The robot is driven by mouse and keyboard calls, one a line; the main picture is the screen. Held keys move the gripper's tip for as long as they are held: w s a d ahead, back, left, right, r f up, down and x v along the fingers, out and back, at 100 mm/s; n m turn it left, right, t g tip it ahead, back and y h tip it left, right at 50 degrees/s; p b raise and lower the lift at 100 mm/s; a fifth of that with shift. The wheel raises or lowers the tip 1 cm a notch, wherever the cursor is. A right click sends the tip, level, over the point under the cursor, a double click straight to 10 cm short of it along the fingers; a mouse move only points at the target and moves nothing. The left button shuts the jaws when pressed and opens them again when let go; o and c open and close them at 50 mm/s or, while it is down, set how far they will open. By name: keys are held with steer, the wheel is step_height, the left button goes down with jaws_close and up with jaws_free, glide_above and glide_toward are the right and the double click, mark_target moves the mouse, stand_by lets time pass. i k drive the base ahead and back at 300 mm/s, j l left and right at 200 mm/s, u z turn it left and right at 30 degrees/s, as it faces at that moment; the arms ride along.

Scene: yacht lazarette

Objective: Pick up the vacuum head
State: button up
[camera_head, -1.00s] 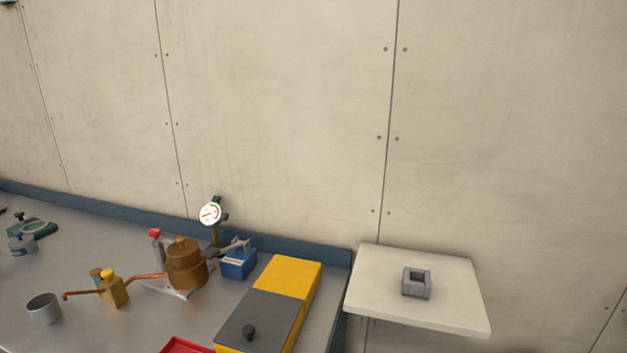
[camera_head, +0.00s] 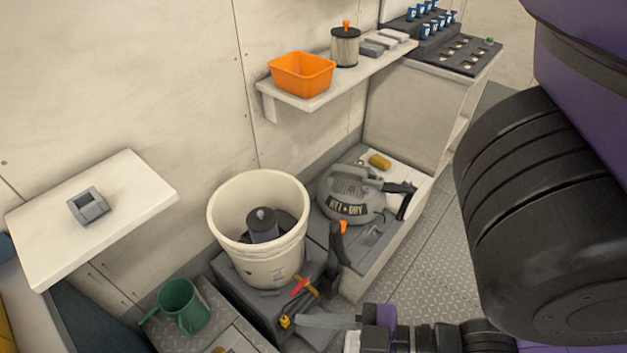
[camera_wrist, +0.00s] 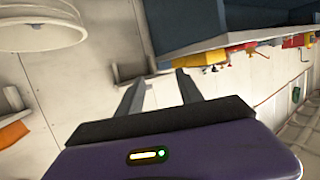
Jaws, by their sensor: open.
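The vacuum head (camera_head: 350,195) is a grey domed unit marked "WET DRY". In the head view it sits on a low bench right of the white bucket, with a dark part at its right side. My gripper (camera_head: 318,321) is at the bottom of the head view, below and in front of the vacuum head and apart from it. The wrist view shows my gripper (camera_wrist: 160,88) open, with nothing between its two fingers. I cannot make out the vacuum head in the wrist view.
The white bucket (camera_head: 258,262) holds a dark object and stands left of the vacuum head. A black tool with an orange tip (camera_head: 338,250) stands between bucket and bench. An orange bin (camera_head: 301,75) sits on the wall shelf above. A yellow cylinder (camera_head: 380,161) lies behind.

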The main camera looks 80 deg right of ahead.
mark_target(340, 195)
steer(key=z, duration=2.1)
steer(key=u, duration=1.1)
steer(key=l+u, duration=0.1)
steer(key=l, duration=0.95)
steer(key=k+l+u, duration=0.15)
steer(key=l, duration=0.4)
steer(key=l+u, duration=0.1)
steer(key=l, duration=0.45)
steer(key=k+l+u, duration=0.1)
steer(key=l, duration=0.4)
steer(key=k+l, duration=0.1)
steer(key=l, duration=0.4)
steer(key=l+u, duration=0.15)
steer(key=l, duration=0.4)
steer(key=k, duration=0.05)
